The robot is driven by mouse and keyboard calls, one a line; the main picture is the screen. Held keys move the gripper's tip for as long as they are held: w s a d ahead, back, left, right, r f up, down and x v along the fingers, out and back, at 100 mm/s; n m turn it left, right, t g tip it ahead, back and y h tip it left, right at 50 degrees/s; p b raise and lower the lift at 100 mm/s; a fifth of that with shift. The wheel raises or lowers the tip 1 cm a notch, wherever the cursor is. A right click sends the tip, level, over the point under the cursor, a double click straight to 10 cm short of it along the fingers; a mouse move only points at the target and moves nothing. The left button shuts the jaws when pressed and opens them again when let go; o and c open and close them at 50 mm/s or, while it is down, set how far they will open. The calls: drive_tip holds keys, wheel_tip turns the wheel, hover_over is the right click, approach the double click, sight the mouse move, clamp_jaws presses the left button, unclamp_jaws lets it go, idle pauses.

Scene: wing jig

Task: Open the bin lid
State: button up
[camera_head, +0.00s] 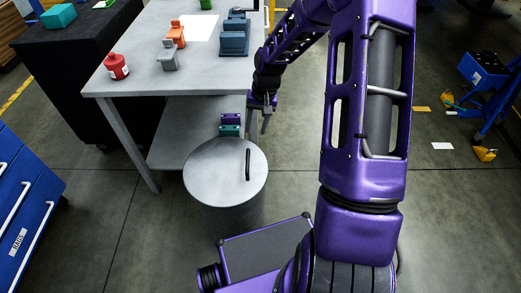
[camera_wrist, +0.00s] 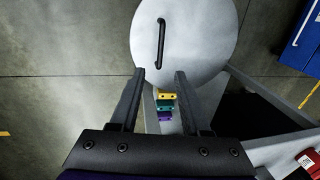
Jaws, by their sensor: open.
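The bin (camera_head: 232,215) is a grey metal cylinder standing on the floor in front of the table. Its round lid (camera_head: 212,172) lies flat on top and looks closed. A dark bar handle (camera_head: 248,165) is on the lid, toward its right side in the head view. In the wrist view the lid (camera_wrist: 200,40) is at the top, with the handle (camera_wrist: 161,43) left of its middle. My gripper (camera_head: 262,122) is open and empty, above and behind the bin beside the table's edge. Its two fingers (camera_wrist: 160,82) point toward the lid's near rim, apart from the handle.
A blue drawer cabinet (camera_head: 25,200) stands left. Floor between cabinet and bin is clear.

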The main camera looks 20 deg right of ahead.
sight(248, 159)
drive_tip(key=f+b, duration=0.1)
drive_tip(key=f, duration=0.4)
drive_tip(key=w+a+f+b, duration=0.1)
drive_tip(key=f, duration=0.4)
drive_tip(key=a+f+b, duration=0.1)
drive_tip(key=f, duration=0.4)
drive_tip(key=shift+w+a+f, duration=0.25)
drive_tip(key=shift+f, duration=0.05)
clamp_jaws()
idle(1.0)
